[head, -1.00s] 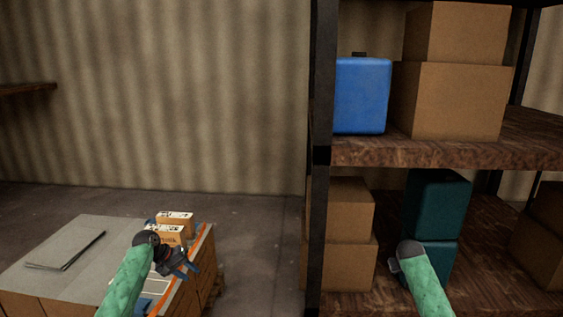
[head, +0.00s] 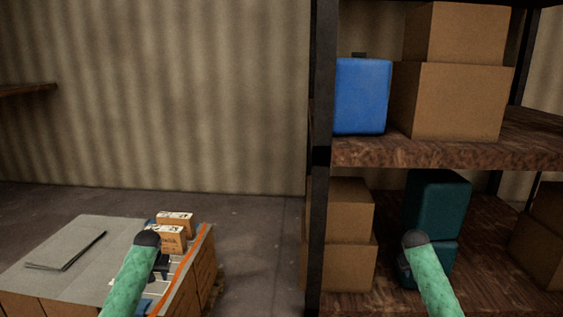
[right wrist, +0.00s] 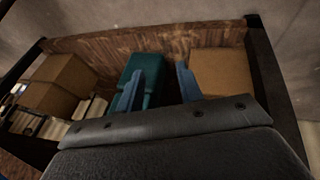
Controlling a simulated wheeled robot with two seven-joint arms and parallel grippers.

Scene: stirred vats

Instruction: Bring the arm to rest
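My left arm comes in green at the lower left of the head view. Its gripper (head: 162,263) is mostly hidden behind the wrist, over the box-topped table, so I cannot tell whether it is open or shut. My right arm reaches up at the lower right of the head view, in front of the shelf rack, and hides its own gripper there. In the right wrist view the two blue-grey fingers of the right gripper (right wrist: 158,88) stand apart with nothing held between them.
A shelf rack (head: 450,154) holds a blue container (head: 361,95), a teal container (head: 438,202) and several cardboard boxes (head: 348,210). Bare floor (head: 262,235) lies between table and rack.

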